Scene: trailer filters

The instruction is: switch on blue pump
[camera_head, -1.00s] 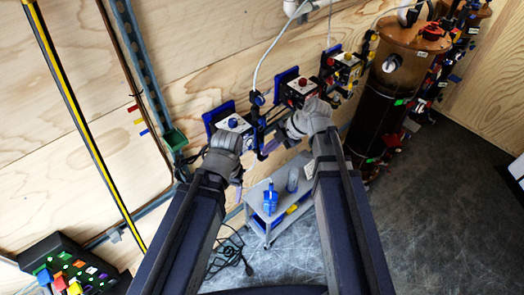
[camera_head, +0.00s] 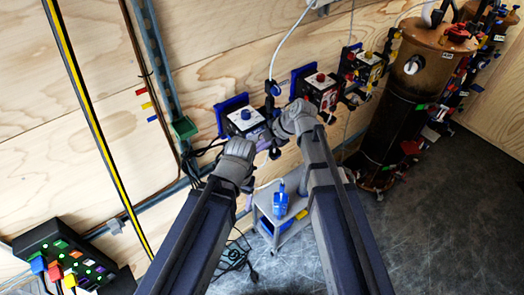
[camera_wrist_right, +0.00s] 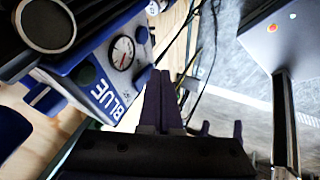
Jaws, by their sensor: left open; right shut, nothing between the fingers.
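The blue pump (camera_head: 246,120) is a box with a white face and a round blue knob, mounted on the wall on a blue plate. In the right wrist view its blue side (camera_wrist_right: 110,75) shows the word BLUE, a round dial, and a large dark round part with a pale rim at upper left. My right gripper (camera_head: 275,152) is just right of the pump in the head view. In the wrist view its fingers (camera_wrist_right: 160,75) are together and empty, beside the box's lettered side. My left gripper (camera_head: 247,187) is below the pump, open; its fingertips are barely visible.
A red-knobbed pump (camera_head: 320,90) and a yellow one (camera_head: 369,68) are farther right on the wall. A grey cart (camera_head: 268,222) holding a blue bottle (camera_head: 281,200) stands below. A brown tank (camera_head: 409,95) is at right. A black panel with coloured switches (camera_head: 62,252) is at lower left.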

